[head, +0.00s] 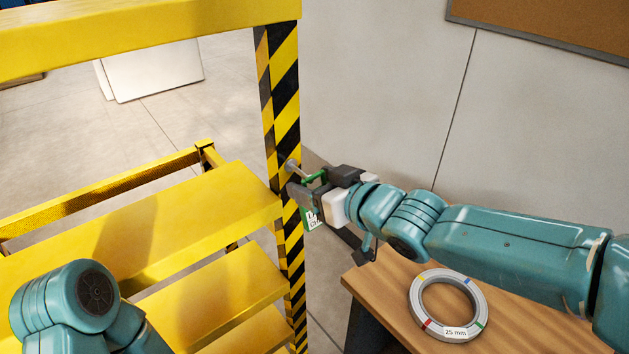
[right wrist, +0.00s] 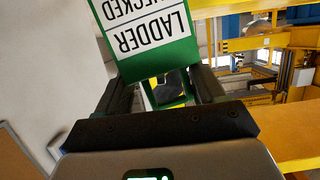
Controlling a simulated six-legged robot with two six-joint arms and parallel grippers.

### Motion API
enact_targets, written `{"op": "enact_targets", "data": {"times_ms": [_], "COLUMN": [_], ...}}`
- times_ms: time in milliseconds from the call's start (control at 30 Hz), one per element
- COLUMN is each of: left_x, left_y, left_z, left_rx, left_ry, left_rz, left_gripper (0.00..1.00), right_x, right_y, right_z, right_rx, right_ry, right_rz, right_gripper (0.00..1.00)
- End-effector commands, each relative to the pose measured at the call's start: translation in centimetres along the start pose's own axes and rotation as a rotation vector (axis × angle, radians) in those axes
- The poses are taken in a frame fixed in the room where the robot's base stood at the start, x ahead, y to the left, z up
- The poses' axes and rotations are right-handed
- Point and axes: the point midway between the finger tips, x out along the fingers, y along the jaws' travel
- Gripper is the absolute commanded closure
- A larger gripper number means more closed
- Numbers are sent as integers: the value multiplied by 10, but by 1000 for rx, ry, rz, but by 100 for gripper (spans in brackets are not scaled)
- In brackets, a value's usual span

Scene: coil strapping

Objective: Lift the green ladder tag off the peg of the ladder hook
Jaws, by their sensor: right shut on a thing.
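The green ladder tag (head: 311,220) hangs at the striped ladder post, partly hidden by my right gripper (head: 304,190). In the right wrist view the tag (right wrist: 152,40) fills the top middle, its white face reading LADDER and CHECKED upside down. My right gripper (right wrist: 164,88) is shut on the tag, with its fingers either side of the green part. The ladder hook's metal peg (head: 293,168) sticks out of the post just beside the fingertips. I cannot tell whether the tag is still around the peg. My left gripper is out of view; only part of my left arm shows.
The yellow ladder steps (head: 150,225) and striped post (head: 283,90) stand left of my right gripper. A wooden bench (head: 390,290) at lower right bears a grey ring (head: 421,322) marked 25 mm. A grey wall (head: 390,90) stands behind.

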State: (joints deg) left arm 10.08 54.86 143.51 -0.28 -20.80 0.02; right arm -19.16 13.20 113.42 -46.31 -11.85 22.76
Motion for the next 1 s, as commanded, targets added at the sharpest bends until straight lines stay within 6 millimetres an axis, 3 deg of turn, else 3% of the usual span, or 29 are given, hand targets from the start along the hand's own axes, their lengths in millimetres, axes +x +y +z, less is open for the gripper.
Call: {"op": "enact_targets", "data": {"times_ms": [233,800,1000], "left_x": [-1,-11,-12], "left_y": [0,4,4], "left_z": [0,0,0], "left_rx": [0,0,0], "left_ry": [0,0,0], "left_rz": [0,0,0], "left_gripper": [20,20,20], "right_x": [-4,-51,-58], "right_y": [0,1,0], "right_z": [0,15,18], "right_rx": [0,1,1], "right_ry": [0,0,0], "right_rz": [0,1,0], "right_gripper": [80,80,80]}}
